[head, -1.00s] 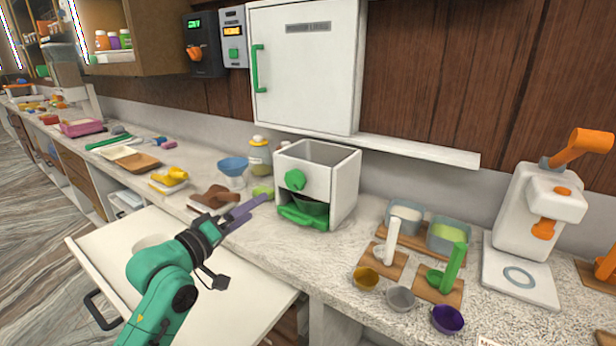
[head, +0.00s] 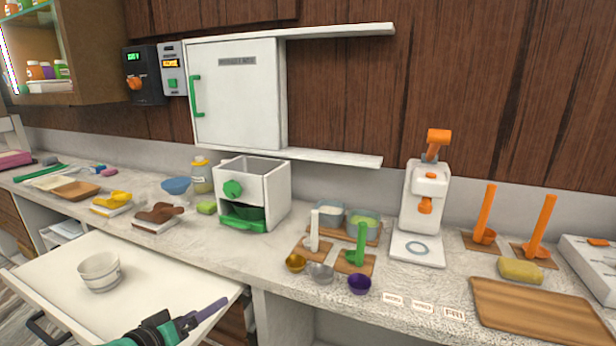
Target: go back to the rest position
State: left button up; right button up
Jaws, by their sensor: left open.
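My left gripper (head: 200,315) is at the bottom of the head view, over the front edge of the open drawer (head: 60,263). It is open, and I see nothing held in it. Only the wrist and the purple fingers of this arm show. My right gripper does not show. A white bowl (head: 100,272) stands in the open drawer, left of and beyond the gripper.
On the counter stand a white box with a green knob (head: 275,195), several small bowls including a purple one (head: 359,284), a white press with orange handle (head: 423,205), a wooden board (head: 540,310) and a yellow sponge (head: 521,270). A white cabinet (head: 240,95) hangs above.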

pick_arm(q)
jog(key=s+f+m+g+y, duration=0.2)
jog(key=s+f+m+g, duration=0.15)
jog(key=s+f, duration=0.55)
jog(key=s+f+m+g+y, duration=0.2)
jog(key=s+f+g, duration=0.4)
jog(key=s, duration=0.6)
notch_tip(320, 180, down, 22)
jog(key=s, duration=0.2)
jog(key=s+a+f+g, duration=0.1)
jog(key=s+a+f, duration=0.1)
jog(key=s+f, duration=0.5)
jog(key=s+a+f+g+p, duration=0.1)
jog(key=s+f, duration=0.7)
jog(key=s, duration=0.2)
jog(key=shift+s+a+f+y, duration=0.25)
jog(key=shift+s+a+y, duration=0.05)
jog(key=shift+s+a, duration=0.05)
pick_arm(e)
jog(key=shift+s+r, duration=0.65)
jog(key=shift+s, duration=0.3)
